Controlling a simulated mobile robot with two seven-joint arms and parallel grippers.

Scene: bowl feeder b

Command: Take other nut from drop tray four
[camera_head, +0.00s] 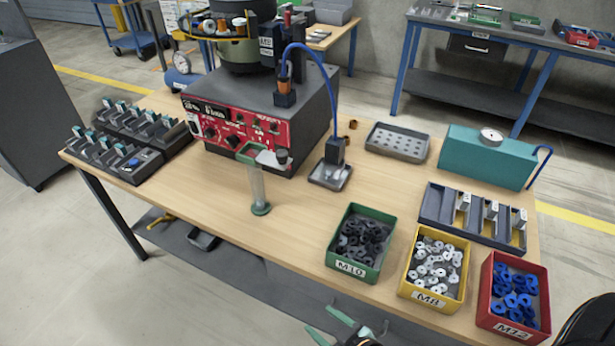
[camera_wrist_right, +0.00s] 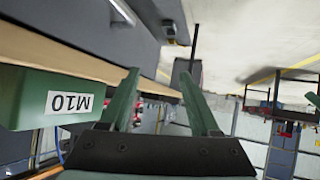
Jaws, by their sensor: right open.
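A small grey tray (camera_head: 322,182) sits under the blue hose, in front of the red-panelled feeder; small light pieces seem to lie in it, too small to tell apart. No label reading "four" is legible on any tray. My right gripper (camera_head: 329,322) is open and empty at the bottom edge of the head view, in front of the table and below the green M10 bin (camera_head: 335,250). In the right wrist view, its two green fingers (camera_wrist_right: 158,82) are spread apart, with the M10 bin (camera_wrist_right: 25,98) close by on the left. My left gripper is out of view.
The yellow M8 bin (camera_head: 408,270) and red M12 bin (camera_head: 487,300) stand along the front right. A slotted rack (camera_head: 432,205), teal box (camera_head: 490,160) and perforated tray (camera_head: 398,152) lie behind. The feeder (camera_head: 290,125) and a clear tube (camera_head: 257,190) stand mid-table. Bare tabletop lies left of the M10 bin.

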